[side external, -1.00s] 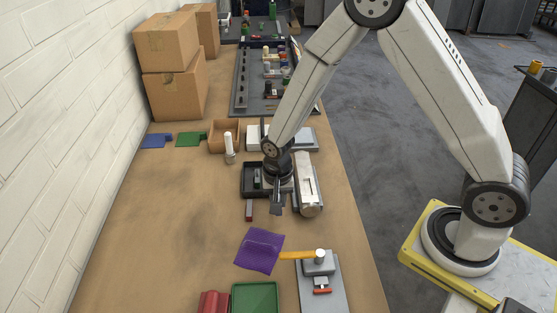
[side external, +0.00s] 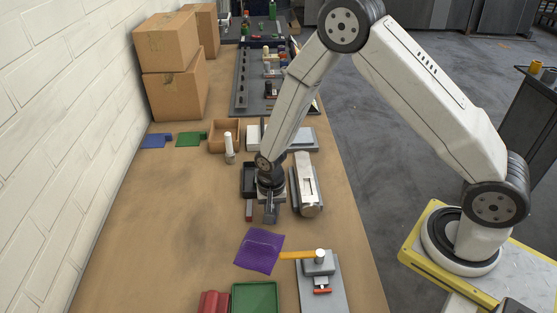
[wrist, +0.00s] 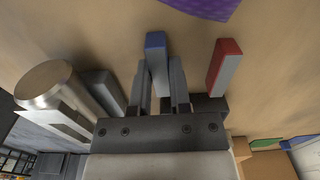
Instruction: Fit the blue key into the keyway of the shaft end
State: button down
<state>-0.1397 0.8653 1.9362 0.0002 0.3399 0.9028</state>
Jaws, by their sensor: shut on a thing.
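The blue key (wrist: 155,42) is a grey bar with a blue end, pointing out between the fingers of my gripper (wrist: 160,68) in the wrist view. My gripper is shut on it. In the side view my gripper (side external: 270,215) hangs pointing down over the bench; the key cannot be made out there. The shaft (side external: 308,188), a silvery cylinder in a grey holder, lies just right of my gripper. It also shows at the left of the wrist view (wrist: 48,85), apart from the key. I cannot make out the keyway clearly.
A red-ended key (side external: 249,210) lies on the bench close left of my gripper; it also shows in the wrist view (wrist: 224,66). A black tray (side external: 248,178) is partly behind my gripper.

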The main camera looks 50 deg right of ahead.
jog(key=shift+f, duration=0.2)
jog(key=c, duration=0.6)
grip_release()
jog(key=shift+w+r, duration=0.1)
jog(key=shift+r, duration=3.75)
